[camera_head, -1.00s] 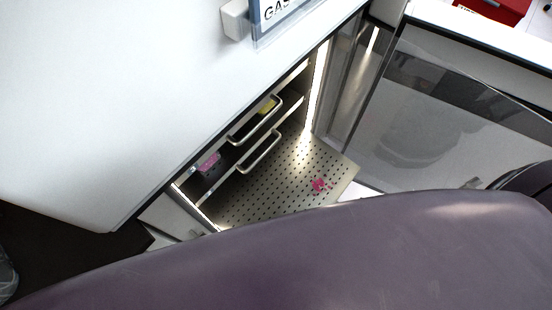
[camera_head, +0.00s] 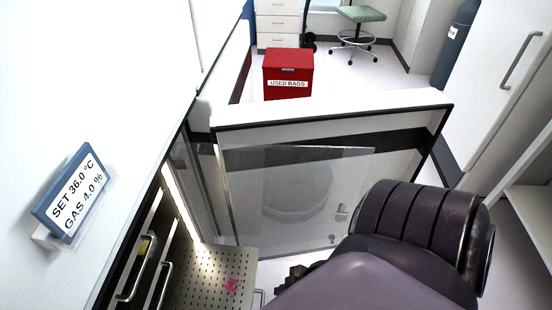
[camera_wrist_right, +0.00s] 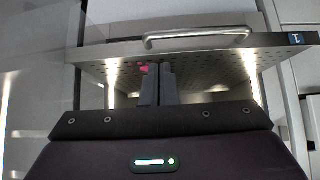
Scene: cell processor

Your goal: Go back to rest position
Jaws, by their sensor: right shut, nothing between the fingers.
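My right arm fills the lower right of the head view. Its dark gripper (camera_head: 292,272) is partly hidden by the arm, close to the right edge of the perforated shelf. In the right wrist view the two fingers of the right gripper (camera_wrist_right: 157,72) are together with nothing between them. They point at a perforated shelf with a handle (camera_wrist_right: 195,37) above it. I cannot tell whether they touch it. My left gripper is in neither view.
The perforated shelf (camera_head: 205,268) juts from the lit cabinet, with a pink mark (camera_head: 231,285) on it. Handled trays (camera_head: 165,285) are inside. A glass-panelled door (camera_head: 300,200) stands open beyond my arm. A red box (camera_head: 288,75) and a stool (camera_head: 360,14) stand on the floor behind.

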